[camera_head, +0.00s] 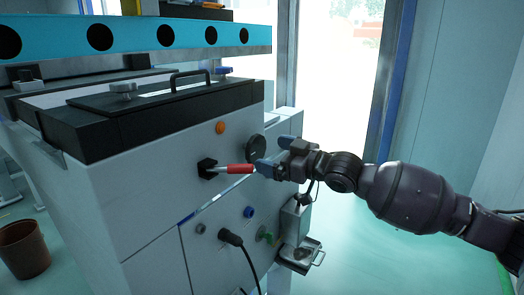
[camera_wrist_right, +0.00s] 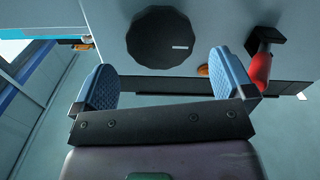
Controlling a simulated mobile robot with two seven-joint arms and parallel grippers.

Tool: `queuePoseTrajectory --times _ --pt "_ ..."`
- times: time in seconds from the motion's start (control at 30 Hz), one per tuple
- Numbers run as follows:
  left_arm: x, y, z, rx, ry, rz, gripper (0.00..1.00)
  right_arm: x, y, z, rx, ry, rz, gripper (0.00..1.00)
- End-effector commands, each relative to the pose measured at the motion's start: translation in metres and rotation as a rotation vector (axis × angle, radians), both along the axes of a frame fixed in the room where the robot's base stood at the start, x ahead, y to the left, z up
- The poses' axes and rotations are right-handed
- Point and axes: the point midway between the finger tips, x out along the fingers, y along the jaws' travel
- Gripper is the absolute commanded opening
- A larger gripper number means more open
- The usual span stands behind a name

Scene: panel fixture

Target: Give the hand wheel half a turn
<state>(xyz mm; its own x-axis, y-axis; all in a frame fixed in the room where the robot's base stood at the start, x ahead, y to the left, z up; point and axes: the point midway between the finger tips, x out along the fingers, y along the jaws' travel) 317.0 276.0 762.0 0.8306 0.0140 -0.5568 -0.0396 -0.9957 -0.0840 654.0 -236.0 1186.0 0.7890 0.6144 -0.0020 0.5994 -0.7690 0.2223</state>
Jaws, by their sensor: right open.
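The hand wheel (camera_head: 256,148) is a dark, round, ridged disc on the front of the white cabinet. In the right wrist view the wheel (camera_wrist_right: 160,36) is ahead of the fingers and shows a short white mark at its lower right. My right gripper (camera_head: 276,158) is open, its blue fingers close in front of the wheel. In the right wrist view the gripper (camera_wrist_right: 166,82) has nothing between its fingers, and the wheel lies beyond their tips. My left gripper is out of view.
A red-handled lever (camera_head: 240,169) sticks out beside the wheel, close to my right fingers; I cannot tell whether they touch. An orange button (camera_head: 220,127) is above it. A black cable plug (camera_head: 231,237), a blue knob (camera_head: 249,212) and a small metal tray (camera_head: 300,254) are lower down.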

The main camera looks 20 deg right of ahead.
Motion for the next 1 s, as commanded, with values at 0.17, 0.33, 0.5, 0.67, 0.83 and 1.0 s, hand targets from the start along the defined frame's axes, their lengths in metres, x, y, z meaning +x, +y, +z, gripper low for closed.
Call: queuePoseTrajectory --times 0.17,0.33,0.5,0.67,0.83,1.0 --pt "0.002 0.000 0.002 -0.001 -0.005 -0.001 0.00 -0.024 -0.019 -0.001 -0.003 0.002 -0.001 1.00" --pt "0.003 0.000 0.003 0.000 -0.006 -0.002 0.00 -0.038 -0.030 0.000 -0.001 0.001 0.000 1.00" --pt "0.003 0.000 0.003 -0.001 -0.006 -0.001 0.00 -0.044 -0.034 0.000 0.000 0.001 0.000 1.00" --pt "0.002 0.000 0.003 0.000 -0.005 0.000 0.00 -0.045 -0.035 0.000 0.001 0.001 0.000 1.00" --pt "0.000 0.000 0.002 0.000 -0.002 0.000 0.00 -0.045 -0.035 0.000 0.001 0.001 0.000 1.00" --pt "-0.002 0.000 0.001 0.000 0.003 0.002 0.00 -0.045 -0.035 0.000 0.000 0.000 0.000 1.00"
